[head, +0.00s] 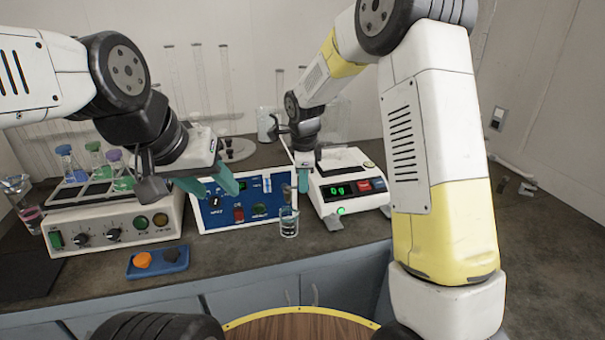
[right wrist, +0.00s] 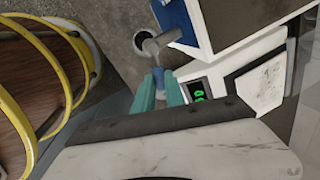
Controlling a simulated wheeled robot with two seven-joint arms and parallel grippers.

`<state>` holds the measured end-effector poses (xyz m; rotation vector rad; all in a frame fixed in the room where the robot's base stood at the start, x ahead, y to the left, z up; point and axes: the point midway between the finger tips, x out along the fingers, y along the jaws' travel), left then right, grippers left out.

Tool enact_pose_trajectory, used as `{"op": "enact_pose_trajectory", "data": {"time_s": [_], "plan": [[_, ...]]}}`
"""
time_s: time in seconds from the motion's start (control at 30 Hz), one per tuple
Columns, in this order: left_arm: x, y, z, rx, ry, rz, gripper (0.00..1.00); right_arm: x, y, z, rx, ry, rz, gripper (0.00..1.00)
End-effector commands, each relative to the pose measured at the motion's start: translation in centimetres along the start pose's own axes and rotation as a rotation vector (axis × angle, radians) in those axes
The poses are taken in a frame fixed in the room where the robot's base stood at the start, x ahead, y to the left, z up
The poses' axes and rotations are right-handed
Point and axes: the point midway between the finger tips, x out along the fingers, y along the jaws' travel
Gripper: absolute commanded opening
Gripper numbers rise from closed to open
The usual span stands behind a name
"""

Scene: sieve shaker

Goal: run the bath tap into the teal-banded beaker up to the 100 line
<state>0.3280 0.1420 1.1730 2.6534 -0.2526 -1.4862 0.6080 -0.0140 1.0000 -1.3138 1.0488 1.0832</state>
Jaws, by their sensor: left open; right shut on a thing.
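A clear glass beaker (head: 289,226) stands on the counter in front of the blue-fronted bath (head: 225,215). Its low part looks teal; its lines and liquid level are too small to read. In the right wrist view the beaker's round rim (right wrist: 140,38) lies under a grey tap spout (right wrist: 162,41). My right gripper (head: 303,182) is shut on a small blue piece at the tap, which looks like its handle (right wrist: 157,75). My left gripper (head: 212,186) is open and empty, in front of the bath's upper left, apart from the beaker.
A white balance (head: 345,195) showing 0 g stands just right of the beaker. The counter's front edge is close.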

Motion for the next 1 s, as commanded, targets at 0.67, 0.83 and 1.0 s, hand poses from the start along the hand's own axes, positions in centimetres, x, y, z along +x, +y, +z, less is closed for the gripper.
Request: {"op": "enact_pose_trajectory", "data": {"time_s": [0.67,0.83,1.0], "plan": [[0.00,0.00,0.00,0.000,0.000,0.000,0.45,-0.25,0.97,0.26,0.234,0.045,-0.002,0.21],[0.00,0.00,0.00,0.000,0.000,0.000,0.45,-0.23,1.00,0.26,0.233,0.045,-0.001,0.37],[0.00,0.00,0.00,0.000,0.000,0.000,0.45,-0.22,1.02,0.26,0.233,0.045,0.000,0.37]]}}
